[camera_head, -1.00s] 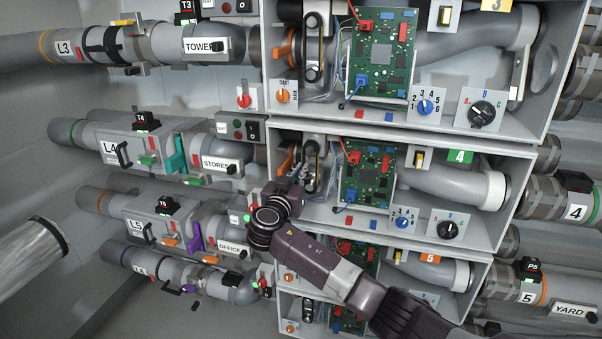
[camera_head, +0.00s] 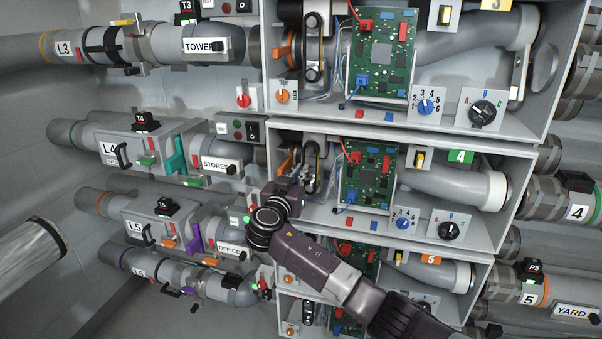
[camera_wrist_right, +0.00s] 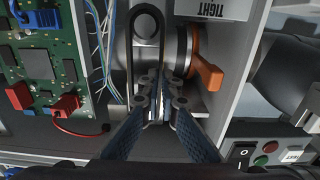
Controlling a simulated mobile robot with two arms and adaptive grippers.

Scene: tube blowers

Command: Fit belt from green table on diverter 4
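Diverter 4 is the open grey box with the green 4 tag (camera_head: 460,156) in the head view. My right gripper (camera_head: 308,184) reaches into its left end, beside the pulleys. In the right wrist view, a black belt (camera_wrist_right: 146,14) forms a loop over the round pulley end. My right gripper (camera_wrist_right: 158,84) has its fingertips close together on the belt's right strand, with only a thin gap between them. The belt's far end is hidden behind the fingers. An orange lever (camera_wrist_right: 206,70) stands to the right, under the TIGHT label. The green table and my left gripper are not in view.
A green circuit board (camera_wrist_right: 40,60) and loose blue wires (camera_wrist_right: 98,40) lie just left of the fingers. The box wall (camera_wrist_right: 232,80) is close on the right. Diverter 3 (camera_head: 440,80) above carries a belt (camera_head: 313,45) on two pulleys.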

